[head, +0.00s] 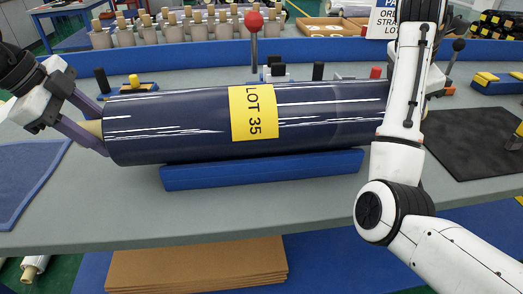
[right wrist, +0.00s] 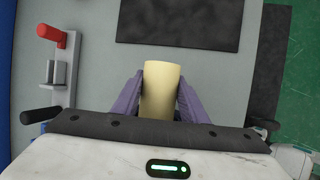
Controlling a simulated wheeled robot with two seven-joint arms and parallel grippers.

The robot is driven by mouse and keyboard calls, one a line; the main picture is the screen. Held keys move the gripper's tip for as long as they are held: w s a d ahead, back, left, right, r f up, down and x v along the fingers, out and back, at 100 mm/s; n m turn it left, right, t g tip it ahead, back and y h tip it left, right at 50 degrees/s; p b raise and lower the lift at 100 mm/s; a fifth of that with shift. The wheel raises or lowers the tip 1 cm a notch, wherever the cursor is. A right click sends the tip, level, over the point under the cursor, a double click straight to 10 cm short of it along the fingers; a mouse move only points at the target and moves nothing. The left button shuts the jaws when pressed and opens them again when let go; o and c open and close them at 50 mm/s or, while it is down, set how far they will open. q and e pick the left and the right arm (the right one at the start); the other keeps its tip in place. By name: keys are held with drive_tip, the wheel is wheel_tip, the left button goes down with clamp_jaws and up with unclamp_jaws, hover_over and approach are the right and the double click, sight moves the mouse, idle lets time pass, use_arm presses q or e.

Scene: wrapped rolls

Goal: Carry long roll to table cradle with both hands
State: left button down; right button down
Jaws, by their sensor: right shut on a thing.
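The long roll (head: 190,125), dark blue and glossy with a yellow LOT 35 label (head: 253,112), lies crosswise above the blue table cradle (head: 262,172). Its underside meets the cradle's top edge in the head view; I cannot tell whether it rests there. My left gripper (head: 98,130) is at the roll's left end, its purple fingers spread apart on either side of the tan core (head: 92,128). My right gripper (right wrist: 160,95) is shut on the tan core at the other end (right wrist: 161,88). In the head view my right arm hides that end and gripper.
A red-knobbed post (head: 254,35) stands behind the roll, near a blue rail (head: 190,57). A dark mat (head: 475,140) lies at right, a blue mat (head: 25,175) at left. Small blue and yellow items sit behind. The grey table's front strip (head: 110,210) is clear.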

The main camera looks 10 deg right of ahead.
use_arm(q)
drive_tip(key=c, duration=1.1)
unclamp_jaws()
use_arm(e)
drive_tip(key=c, duration=1.1)
unclamp_jaws()
drive_tip(key=shift+r, duration=0.1)
drive_tip(key=shift+s+a+r, duration=0.1)
drive_tip(key=shift+a+r, duration=0.1)
drive_tip(key=shift+r, duration=0.1)
drive_tip(key=v, duration=0.6)
drive_tip(key=shift+s+a+r, duration=0.1)
drive_tip(key=shift+s+r, duration=0.05)
drive_tip(key=shift+r, duration=0.15)
use_arm(q)
drive_tip(key=v, duration=1.2)
drive_tip(key=shift+s, duration=0.1)
